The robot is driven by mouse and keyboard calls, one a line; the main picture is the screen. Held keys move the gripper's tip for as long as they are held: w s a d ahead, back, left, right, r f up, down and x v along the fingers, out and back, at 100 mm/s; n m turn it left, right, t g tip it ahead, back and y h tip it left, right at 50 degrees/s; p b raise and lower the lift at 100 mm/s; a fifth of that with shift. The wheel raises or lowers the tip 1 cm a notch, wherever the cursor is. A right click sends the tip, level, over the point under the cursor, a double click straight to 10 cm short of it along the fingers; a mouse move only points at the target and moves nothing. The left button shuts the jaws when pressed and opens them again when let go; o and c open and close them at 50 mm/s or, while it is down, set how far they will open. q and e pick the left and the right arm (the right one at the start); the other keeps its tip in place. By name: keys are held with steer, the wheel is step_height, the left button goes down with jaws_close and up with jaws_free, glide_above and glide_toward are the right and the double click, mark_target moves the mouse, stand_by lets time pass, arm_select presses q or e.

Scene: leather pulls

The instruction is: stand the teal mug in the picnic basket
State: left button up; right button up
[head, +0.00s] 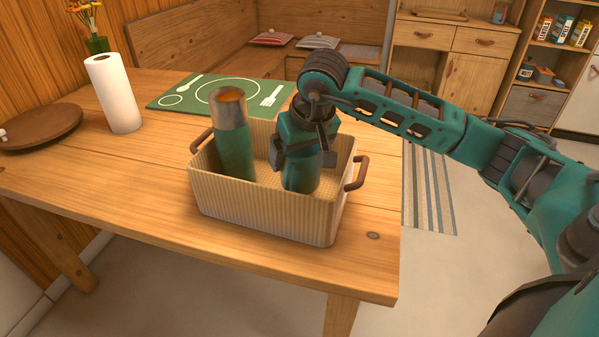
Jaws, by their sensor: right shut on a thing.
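The teal mug (299,178) is inside the picnic basket (262,213), in its right half, and looks about upright. My right gripper (306,157) points down into the basket and is shut on the mug's upper part. The gripper hides the mug's rim, and the basket's front wall hides its base, so I cannot tell whether it touches the basket floor. The basket is pale and ribbed, with a brown handle at each end, and stands on the wooden table. My left gripper is not in view.
A teal and grey flask (233,135) stands in the basket's left half, left of the mug. A paper towel roll (114,93), a brown round board (41,127) and a green placemat (222,92) are on the table (120,190). The table's front left is clear.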

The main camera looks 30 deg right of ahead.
mark_target(300, 167)
steer(key=shift+f+b, duration=0.3)
steer(key=shift+f, duration=1.8)
steer(key=shift+f, duration=0.15)
steer(key=o, duration=1)
steer(key=shift+c, duration=0.2)
steer(key=shift+s+r, duration=0.15)
steer(key=shift+r, duration=0.4)
steer(key=p+v, duration=0.2)
steer(key=v, duration=0.9)
